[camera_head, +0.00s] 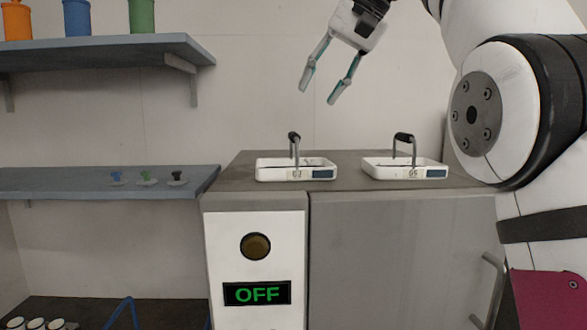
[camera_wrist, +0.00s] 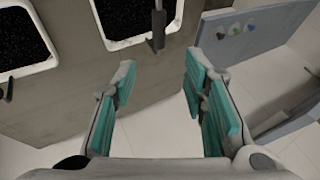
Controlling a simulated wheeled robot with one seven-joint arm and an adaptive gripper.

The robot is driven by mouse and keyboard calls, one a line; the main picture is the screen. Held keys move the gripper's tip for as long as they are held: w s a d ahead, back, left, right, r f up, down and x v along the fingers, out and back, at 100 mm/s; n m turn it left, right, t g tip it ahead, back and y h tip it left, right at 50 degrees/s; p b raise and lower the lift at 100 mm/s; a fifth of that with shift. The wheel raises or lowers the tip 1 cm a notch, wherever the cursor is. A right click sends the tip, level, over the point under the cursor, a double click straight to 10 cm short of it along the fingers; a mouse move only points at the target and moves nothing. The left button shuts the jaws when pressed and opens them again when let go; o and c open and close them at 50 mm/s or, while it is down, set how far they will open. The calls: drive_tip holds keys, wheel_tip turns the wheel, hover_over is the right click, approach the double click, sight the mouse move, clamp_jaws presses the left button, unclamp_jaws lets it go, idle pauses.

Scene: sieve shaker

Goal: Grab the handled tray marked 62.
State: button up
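Two white handled trays stand side by side on the grey cabinet top in the head view. The left tray (camera_head: 275,174) carries a small number that looks like 62, though it is blurred. The right tray (camera_head: 385,172) has a different number, perhaps 05 or 50. Each has a dark upright handle. My gripper (camera_head: 318,95) is open and empty, above and slightly right of the left tray. In the wrist view my gripper (camera_wrist: 160,75) has its fingers wide apart. The tray nearer the shelf (camera_wrist: 122,44) and its handle (camera_wrist: 158,28) lie ahead, with dark speckled contents.
A lower shelf (camera_head: 90,182) with small coloured knobs adjoins the cabinet's left side. A higher shelf (camera_head: 100,55) holds coloured bottles. The cabinet front has a round button (camera_head: 255,246) and an OFF display (camera_head: 257,294). Space between my gripper and the trays is clear.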

sight(293, 135)
drive_tip(key=shift+s+x, duration=0.15)
drive_tip(key=shift+x, duration=2.65)
drive_tip(key=shift+s+x, duration=0.15)
drive_tip(key=shift+x, duration=2.6)
drive_tip(key=shift+w+a+f, duration=0.1)
drive_tip(key=shift+w+f, duration=0.05)
drive_tip(key=shift+f, duration=0.3)
clamp_jaws()
